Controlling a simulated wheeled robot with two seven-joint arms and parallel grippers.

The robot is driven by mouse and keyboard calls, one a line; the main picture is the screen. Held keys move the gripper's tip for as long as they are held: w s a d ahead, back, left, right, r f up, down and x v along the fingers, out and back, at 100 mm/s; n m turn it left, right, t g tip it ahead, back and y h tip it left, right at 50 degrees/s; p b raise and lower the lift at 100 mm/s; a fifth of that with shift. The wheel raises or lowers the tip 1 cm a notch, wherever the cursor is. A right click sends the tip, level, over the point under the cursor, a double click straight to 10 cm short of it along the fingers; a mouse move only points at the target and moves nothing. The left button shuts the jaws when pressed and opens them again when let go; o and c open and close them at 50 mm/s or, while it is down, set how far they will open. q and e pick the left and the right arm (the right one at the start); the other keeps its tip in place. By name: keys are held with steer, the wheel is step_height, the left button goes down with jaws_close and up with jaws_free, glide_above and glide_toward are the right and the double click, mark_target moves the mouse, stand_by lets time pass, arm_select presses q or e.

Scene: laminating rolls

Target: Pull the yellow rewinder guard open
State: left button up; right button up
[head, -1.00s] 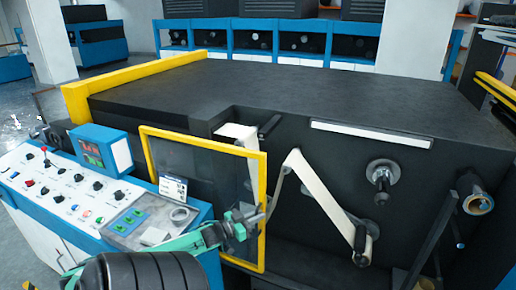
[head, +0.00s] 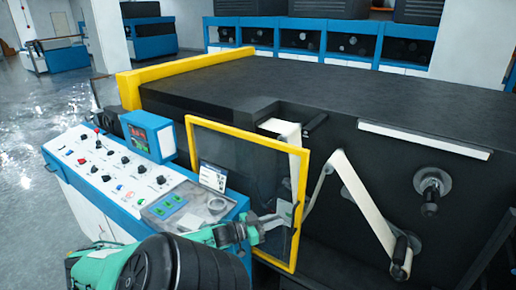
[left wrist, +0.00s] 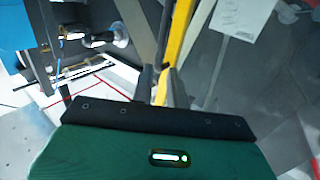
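The rewinder guard (head: 304,185) is a see-through panel in a yellow frame on the front of the dark machine. My left gripper (head: 283,218) is at the guard's right upright, low down. In the left wrist view the yellow bar (left wrist: 178,40) runs down between my close-set dark fingers (left wrist: 162,86), which appear shut on it. The exact contact is small and partly hidden. The guard's lower left is hidden behind the control console. My right gripper is not in view.
The blue and white control console (head: 110,165) stands left of the guard, close to my left arm. A white web (head: 362,200) runs over rollers to the right of the guard. A bare roller shaft (head: 430,190) sticks out further right. Open floor (head: 40,140) lies at the left.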

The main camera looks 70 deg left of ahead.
arm_select(q)
steer(key=shift+s+b, duration=0.55)
steer(key=shift+s, duration=2.35)
